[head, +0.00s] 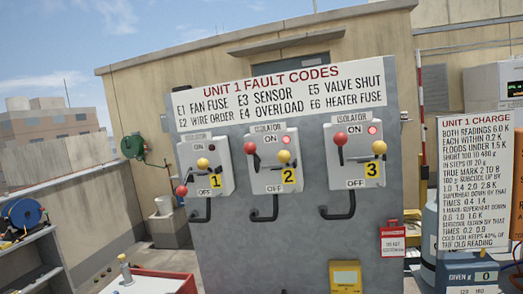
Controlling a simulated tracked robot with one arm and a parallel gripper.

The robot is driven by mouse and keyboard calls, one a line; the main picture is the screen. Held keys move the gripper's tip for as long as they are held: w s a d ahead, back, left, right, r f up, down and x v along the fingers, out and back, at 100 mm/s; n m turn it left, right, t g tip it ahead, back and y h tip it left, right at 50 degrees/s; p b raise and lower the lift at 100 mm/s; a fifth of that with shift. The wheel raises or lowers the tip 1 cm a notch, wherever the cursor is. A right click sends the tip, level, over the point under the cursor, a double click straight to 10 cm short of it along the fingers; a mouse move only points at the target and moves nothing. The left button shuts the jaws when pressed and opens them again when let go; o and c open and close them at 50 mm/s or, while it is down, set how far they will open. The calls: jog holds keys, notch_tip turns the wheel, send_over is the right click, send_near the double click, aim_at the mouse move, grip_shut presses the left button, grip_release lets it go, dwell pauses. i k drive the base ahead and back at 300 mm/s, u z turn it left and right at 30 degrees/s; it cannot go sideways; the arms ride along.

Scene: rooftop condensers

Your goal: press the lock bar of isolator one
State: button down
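Isolator one (205,165) is a light grey box with a yellow "1" label, leftmost of three on a grey panel (300,240). Its red knob (181,190) sits low, near OFF. A black bent bar (201,216) hangs below the box; I cannot tell for certain whether this is the lock bar. The small lamp on isolator one looks dark. My gripper is not in view.
Isolator two (270,165) and isolator three (352,160) have red knobs up near ON and lit red lamps. A charge sign (475,185) stands right of the panel. A red tray (160,280) lies low left, near a shelf (35,275). The space before the isolators looks clear.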

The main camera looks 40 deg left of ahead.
aim_at(203, 163)
jog(key=u, duration=0.25)
jog(key=i, duration=1)
jog(key=u, duration=0.6)
